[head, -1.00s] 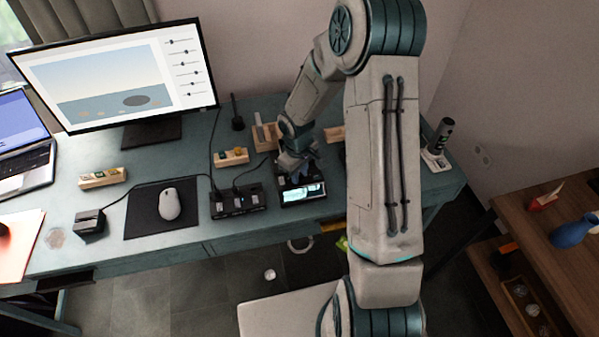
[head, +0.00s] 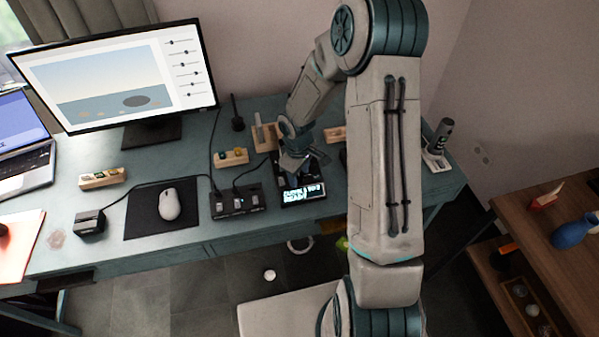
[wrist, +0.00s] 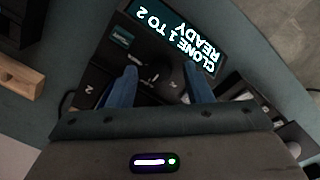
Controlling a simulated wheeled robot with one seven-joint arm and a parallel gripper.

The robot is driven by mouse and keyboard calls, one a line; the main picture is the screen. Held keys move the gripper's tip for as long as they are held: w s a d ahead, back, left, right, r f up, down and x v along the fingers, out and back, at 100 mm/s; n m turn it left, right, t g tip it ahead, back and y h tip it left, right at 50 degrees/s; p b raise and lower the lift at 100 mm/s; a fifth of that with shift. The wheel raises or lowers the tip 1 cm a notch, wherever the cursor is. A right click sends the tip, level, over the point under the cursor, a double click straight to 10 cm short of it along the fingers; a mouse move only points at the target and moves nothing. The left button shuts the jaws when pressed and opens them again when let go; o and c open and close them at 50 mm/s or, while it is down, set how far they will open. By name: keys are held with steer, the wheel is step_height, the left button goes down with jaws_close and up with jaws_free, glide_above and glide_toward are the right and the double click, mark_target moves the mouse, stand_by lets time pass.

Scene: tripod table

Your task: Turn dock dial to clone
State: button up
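The dock (head: 318,172) is a black box on the desk, with a lit display (head: 304,193) at its front. In the wrist view the display (wrist: 180,32) reads "CLONE 1 TO 2 READY", upside down. The dark round dial (wrist: 171,72) shows on the dock's top panel, between my two blue fingertips. My gripper (wrist: 163,76) is open, its fingers apart, one on each side of the dial with visible gaps. I cannot tell the dial's exact pointer direction. In the head view my gripper (head: 292,168) is over the dock and hides part of it.
A black hub (head: 237,202) with cables stands left of the dock. A mouse (head: 170,204) lies on a black pad, with a monitor (head: 120,75) behind. Wooden holders (head: 232,157) stand at the back. A dark handheld device (head: 440,135) stands upright at the right.

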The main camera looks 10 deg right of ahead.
mark_target(299, 179)
step_height(299, 179, up, 14)
steer(key=shift+s+a, duration=0.25)
stand_by(0.5)
steer(key=shift+f, duration=0.1)
steer(key=s+r+m+t, duration=0.1)
steer(key=s+r+m, duration=0.1)
steer(key=s+r, duration=0.2)
steer(key=s+r+m+t, duration=0.1)
steer(key=s+r+m, duration=0.2)
steer(key=s, duration=0.6)
steer(key=s+d+r+m, duration=0.1)
steer(key=s+r+m, duration=0.2)
steer(key=s+r, duration=0.2)
steer(key=s, duration=0.2)
steer(key=shift+s+t, duration=0.35)
steer(key=shift+t, duration=0.05)
steer(key=shift+c, duration=0.4)
